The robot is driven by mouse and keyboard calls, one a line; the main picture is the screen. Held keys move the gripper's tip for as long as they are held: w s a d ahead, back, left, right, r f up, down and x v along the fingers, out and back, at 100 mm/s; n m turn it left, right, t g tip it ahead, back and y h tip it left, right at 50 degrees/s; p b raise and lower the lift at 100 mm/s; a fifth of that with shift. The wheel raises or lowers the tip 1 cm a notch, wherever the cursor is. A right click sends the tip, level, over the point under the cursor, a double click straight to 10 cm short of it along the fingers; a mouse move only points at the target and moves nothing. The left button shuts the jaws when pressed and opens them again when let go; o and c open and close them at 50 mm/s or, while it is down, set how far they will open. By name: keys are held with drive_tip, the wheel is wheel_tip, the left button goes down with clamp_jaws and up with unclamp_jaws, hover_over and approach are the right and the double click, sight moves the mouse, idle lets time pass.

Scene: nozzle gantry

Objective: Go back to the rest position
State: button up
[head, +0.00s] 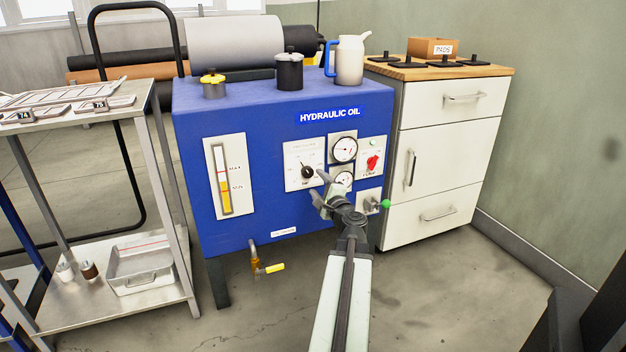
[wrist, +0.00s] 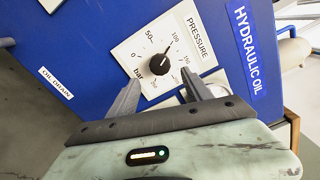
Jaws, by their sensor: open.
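My gripper (head: 322,190) is in front of the blue hydraulic oil tank (head: 270,110), low in front of its control panel. In the wrist view my gripper (wrist: 160,92) shows its two fingers apart, with nothing between them but the view of the panel. The black pressure knob (head: 307,172) is just beyond the fingertips; in the wrist view the knob (wrist: 159,64) sits on a white plate marked PRESSURE and bar. I cannot tell whether a fingertip touches the plate. Its pointer is near the 100 mark.
Two gauges (head: 344,149), a red switch (head: 372,162) and a green-tipped lever (head: 384,204) are right of the knob. A yellow-handled drain valve (head: 270,268) hangs below. A steel cart (head: 165,215) stands left, a white drawer cabinet (head: 440,150) right. Floor in front is bare.

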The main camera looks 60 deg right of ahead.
drive_tip(key=shift+s+a, duration=0.15)
drive_tip(key=shift+s, duration=0.05)
idle(0.3)
